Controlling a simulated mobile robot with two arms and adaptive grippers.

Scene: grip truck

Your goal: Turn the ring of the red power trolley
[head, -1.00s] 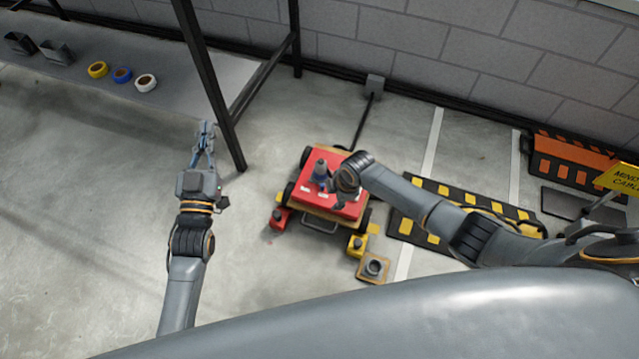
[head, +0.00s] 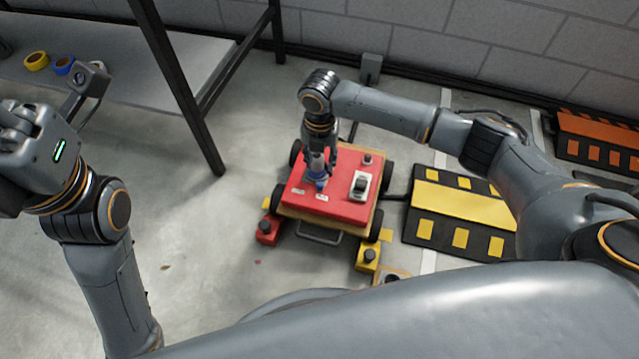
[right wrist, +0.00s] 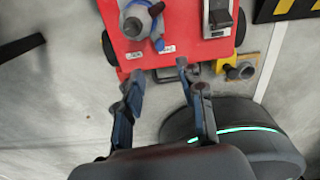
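The red power trolley (head: 345,205) stands on the floor at the middle of the head view. On its top is a grey, cone-like knob with a blue part (head: 317,178); it also shows at the top of the right wrist view (right wrist: 140,20). I cannot make out a separate ring. My right gripper (right wrist: 158,70) is open and empty, its fingers apart and pointing toward the trolley edge by the knob. In the head view it hangs over the knob and partly hides it; contact is unclear. My left gripper (head: 20,120) is at the left edge, partly cut off.
A black-and-yellow striped ramp (head: 460,212) lies right of the trolley. A grey table (head: 185,75) with tape rolls stands at back left, its black leg (head: 190,105) near the trolley. Red and yellow blocks stick out at the trolley's front. Floor left of it is clear.

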